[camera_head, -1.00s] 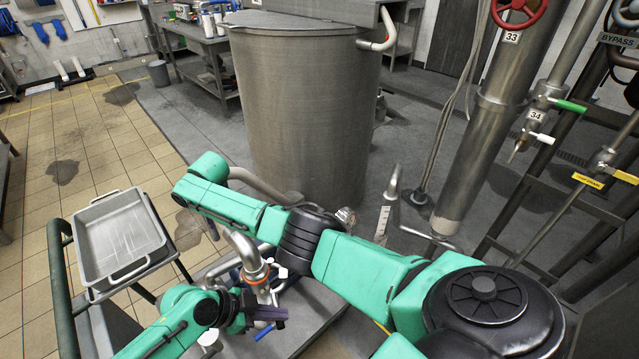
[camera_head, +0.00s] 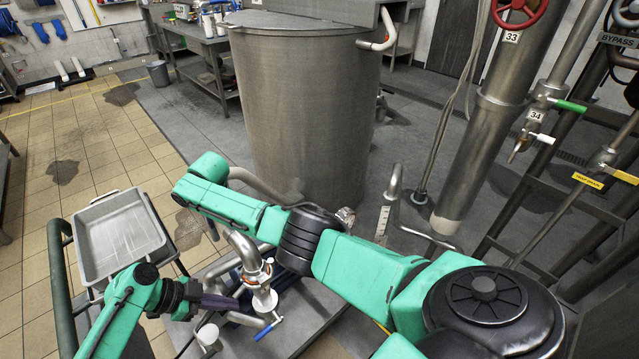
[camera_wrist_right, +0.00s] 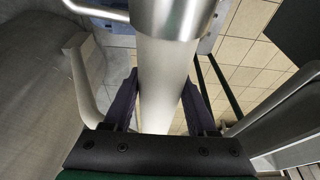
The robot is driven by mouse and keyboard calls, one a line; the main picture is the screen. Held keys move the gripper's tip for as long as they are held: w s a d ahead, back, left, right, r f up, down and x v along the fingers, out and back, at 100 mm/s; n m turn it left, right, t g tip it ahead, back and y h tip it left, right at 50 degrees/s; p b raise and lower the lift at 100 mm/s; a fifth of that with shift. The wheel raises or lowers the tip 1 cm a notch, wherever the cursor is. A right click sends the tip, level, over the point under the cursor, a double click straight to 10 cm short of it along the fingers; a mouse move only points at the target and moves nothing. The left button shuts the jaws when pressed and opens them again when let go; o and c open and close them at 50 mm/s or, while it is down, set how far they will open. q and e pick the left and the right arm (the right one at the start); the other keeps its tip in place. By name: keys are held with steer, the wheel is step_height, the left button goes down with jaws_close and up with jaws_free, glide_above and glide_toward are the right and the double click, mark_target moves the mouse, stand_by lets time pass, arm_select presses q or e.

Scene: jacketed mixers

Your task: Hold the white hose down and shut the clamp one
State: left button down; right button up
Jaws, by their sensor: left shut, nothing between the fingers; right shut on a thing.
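The white hose (camera_wrist_right: 163,85) runs between the fingers of my right gripper (camera_wrist_right: 160,90) in the right wrist view. That gripper is shut on it, just below a steel ferrule (camera_wrist_right: 172,18). In the head view the right hand is hidden behind my own arm. A bent steel pipe (camera_head: 240,245) comes down to a clamp joint with an orange ring (camera_head: 256,277). A pale fitting (camera_head: 264,299) sits under it. My left gripper (camera_head: 222,301) is shut and empty, left of this joint, pointing right. I cannot tell whether the clamp is shut.
A blue-handled valve (camera_head: 268,328) is below the joint, and a white-capped stub (camera_head: 208,336) is near the left gripper. A grey tray (camera_head: 122,238) stands at left beside a green rail (camera_head: 56,270). The large steel vessel (camera_head: 305,110) is behind.

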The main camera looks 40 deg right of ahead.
arm_select(q)
steer(key=shift+w+a, duration=0.2)
steer(key=shift+w, duration=0.4)
arm_select(e)
steer(key=shift+r, duration=0.1)
arm_select(q)
steer(key=shift+w+a+r, duration=0.1)
steer(key=shift+r, duration=0.1)
arm_select(e)
steer(key=shift+d, duration=0.15)
arm_select(q)
steer(key=v, duration=1.1)
steer(key=shift+s+r, duration=0.2)
steer(key=shift+s, duration=0.15)
steer(key=shift+a, duration=0.1)
arm_select(e)
steer(key=o, duration=1.3)
arm_select(q)
steer(key=shift+w+f, duration=0.1)
arm_select(e)
steer(key=shift+w, duration=0.15)
